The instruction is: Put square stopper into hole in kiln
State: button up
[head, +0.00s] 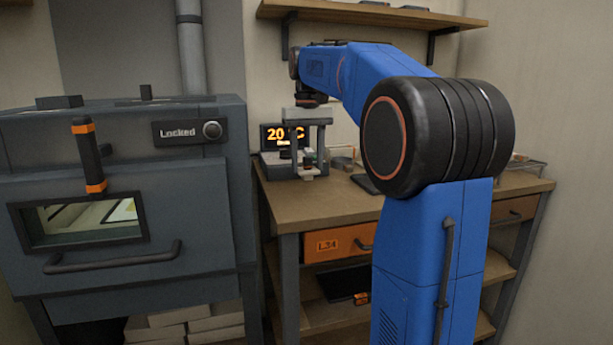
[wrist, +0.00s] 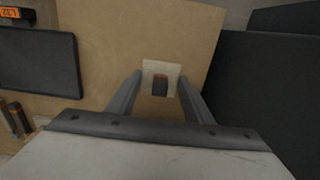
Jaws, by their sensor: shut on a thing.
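My gripper (head: 307,158) points down above the left end of the wooden bench, in front of the temperature display. Its fingers are shut on the square stopper (wrist: 160,67), a small pale square piece with a dark centre. The stopper also shows as a pale bit at the fingertips in the head view (head: 307,172), apparently just above the bench top. The kiln (head: 215,245) is the large grey box at left, with a "Locked" label and a small window. It also shows as a dark mass at right in the wrist view (wrist: 265,100). I cannot make out its hole.
The wooden bench (head: 340,205) stands right of the kiln, with a drawer and lower shelf. A dark flat panel (wrist: 40,62) lies at left in the wrist view. A wall shelf (head: 370,15) hangs above my arm. A vertical pipe (head: 190,50) rises behind the kiln.

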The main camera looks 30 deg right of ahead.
aim_at(307, 169)
jog(key=shift+f, duration=2.65)
jog(key=shift+f, duration=0.1)
jog(key=o, duration=1.1)
notch_tip(307, 169, up, 12)
jog(key=shift+r, duration=0.15)
jog(key=shift+a, duration=0.1)
